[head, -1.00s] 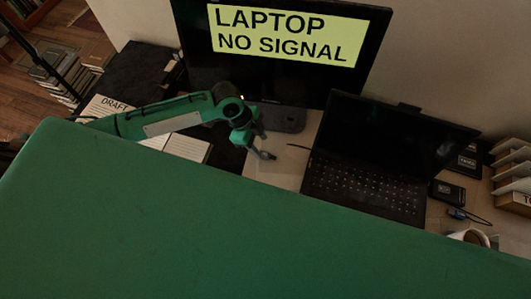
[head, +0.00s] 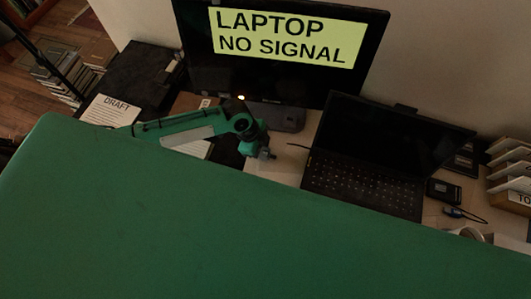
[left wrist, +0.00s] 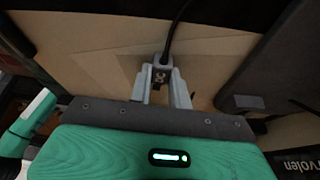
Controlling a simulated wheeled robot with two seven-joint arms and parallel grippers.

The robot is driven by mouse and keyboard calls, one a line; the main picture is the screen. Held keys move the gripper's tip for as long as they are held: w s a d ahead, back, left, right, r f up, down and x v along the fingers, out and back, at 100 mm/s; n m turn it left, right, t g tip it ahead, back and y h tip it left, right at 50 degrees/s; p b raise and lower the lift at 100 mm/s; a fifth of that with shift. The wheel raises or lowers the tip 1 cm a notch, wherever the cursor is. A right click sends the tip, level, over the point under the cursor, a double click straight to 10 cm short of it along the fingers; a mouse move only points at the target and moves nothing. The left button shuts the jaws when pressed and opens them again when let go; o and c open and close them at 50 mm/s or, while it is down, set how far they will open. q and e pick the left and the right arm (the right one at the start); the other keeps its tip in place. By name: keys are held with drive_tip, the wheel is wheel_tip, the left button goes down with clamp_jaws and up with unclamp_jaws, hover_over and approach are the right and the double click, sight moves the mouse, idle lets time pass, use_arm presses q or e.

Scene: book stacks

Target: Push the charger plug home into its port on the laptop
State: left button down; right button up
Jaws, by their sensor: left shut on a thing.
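The open black laptop (head: 365,185) stands on the desk right of centre in the head view, its screen dark. My left gripper (head: 268,155) is left of the laptop, apart from its left side. In the left wrist view its fingers (left wrist: 163,92) are shut on a small dark plug marked "DC" (left wrist: 161,77). A black cable (left wrist: 175,35) runs from the plug toward the top of that view. The plug is too small to make out in the head view. I cannot see the port. My right gripper is not in view.
A monitor (head: 285,35) behind reads "LAPTOP NO SIGNAL"; its base (head: 278,118) is close behind my left gripper. A draft paper (head: 110,110) lies left.

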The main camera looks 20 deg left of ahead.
use_arm(q)
drive_tip(key=shift+r, duration=0.1)
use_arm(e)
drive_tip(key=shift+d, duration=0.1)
use_arm(q)
drive_tip(key=shift+r, duration=0.55)
wheel_tip(320, 180, up, 18)
drive_tip(key=b, duration=0.3)
drive_tip(key=f+b, duration=0.2)
drive_tip(key=f, duration=0.4)
drive_tip(key=d+f+b, duration=0.1)
drive_tip(key=f+b, duration=0.1)
drive_tip(key=f, duration=0.5)
drive_tip(key=w+d+f+b, duration=0.1)
drive_tip(key=f+b, duration=0.2)
drive_tip(key=f, duration=0.3)
drive_tip(key=shift+w+d+f, duration=0.1)
drive_tip(key=shift+d+f, duration=0.05)
drive_tip(key=shift+d, duration=0.1)
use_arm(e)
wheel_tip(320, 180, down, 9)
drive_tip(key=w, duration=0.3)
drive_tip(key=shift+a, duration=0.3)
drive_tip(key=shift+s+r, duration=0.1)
